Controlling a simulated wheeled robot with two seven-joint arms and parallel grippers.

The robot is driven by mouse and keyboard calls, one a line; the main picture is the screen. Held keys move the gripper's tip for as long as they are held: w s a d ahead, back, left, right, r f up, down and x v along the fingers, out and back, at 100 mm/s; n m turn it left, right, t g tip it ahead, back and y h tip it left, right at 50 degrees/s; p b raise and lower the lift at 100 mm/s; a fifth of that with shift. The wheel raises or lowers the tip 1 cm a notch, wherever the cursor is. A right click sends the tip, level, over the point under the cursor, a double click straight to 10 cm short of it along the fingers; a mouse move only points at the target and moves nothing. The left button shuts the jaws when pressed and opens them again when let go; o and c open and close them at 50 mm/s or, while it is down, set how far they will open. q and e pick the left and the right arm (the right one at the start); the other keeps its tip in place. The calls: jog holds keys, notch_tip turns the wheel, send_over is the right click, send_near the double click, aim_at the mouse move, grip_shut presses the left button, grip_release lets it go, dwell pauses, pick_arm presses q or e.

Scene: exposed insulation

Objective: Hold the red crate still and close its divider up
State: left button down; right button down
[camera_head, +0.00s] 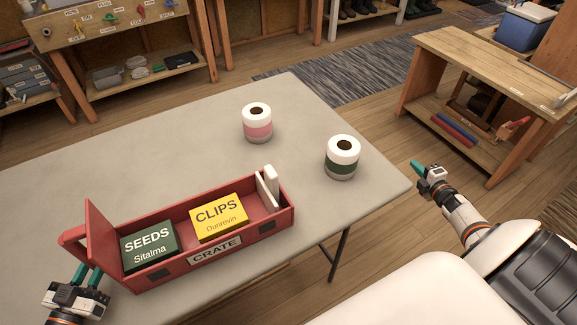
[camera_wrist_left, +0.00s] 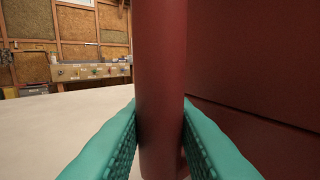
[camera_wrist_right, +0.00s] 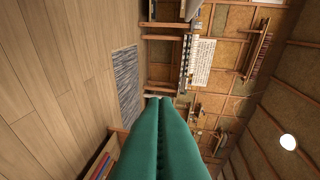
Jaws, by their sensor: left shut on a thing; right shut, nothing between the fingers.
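The red crate (camera_head: 180,272) sits on the grey table's near side, its "CRATE" label facing me. A green "SEEDS" box (camera_head: 149,247) fills its left part and a yellow "CLIPS" box (camera_head: 219,217) lies to the right of that. A white divider (camera_head: 270,184) stands upright near the right end, with a gap between it and the yellow box. My left gripper (camera_head: 87,274) is shut on the red handle bar at the crate's left end; the bar (camera_wrist_left: 161,80) stands between its teal fingers. My right gripper (camera_head: 416,167) is shut and empty, beyond the table's right edge.
On the table (camera_head: 190,140), a pink-and-white roll (camera_head: 257,129) and a green-and-white roll (camera_head: 342,164) stand behind and right of the crate. Bare tabletop lies between the crate and the right corner. A wooden workbench (camera_head: 490,80) stands at the far right.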

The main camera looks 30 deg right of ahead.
jog(key=w+a+r+n+t+y, duration=0.1)
jog(key=w+a+r+n+y, duration=0.35)
jog(key=r, duration=0.35)
jog(key=w+a+r+n+t+y, duration=0.2)
jog(key=w+a+r+n+y, duration=0.15)
jog(key=w+r, duration=0.35)
jog(key=w+a+r+n+t+y, duration=0.1)
jog(key=w+a+r+n+y, duration=0.35)
jog(key=r, duration=0.35)
jog(key=a+r+n+g+y, duration=0.35)
jog(key=a+n, duration=0.25)
jog(key=n, duration=0.2)
jog(key=n+g, duration=1.6)
jog(key=n, duration=0.1)
send_near(270, 190)
jog(key=shift+w+a+f, duration=0.15)
jog(key=shift+a, duration=0.4)
jog(key=shift+w+a+f, duration=0.15)
jog(key=shift+a+f, duration=0.05)
jog(key=shift+a, duration=0.35)
jog(key=shift+w+a+f, duration=0.15)
jog(key=shift+a, duration=0.4)
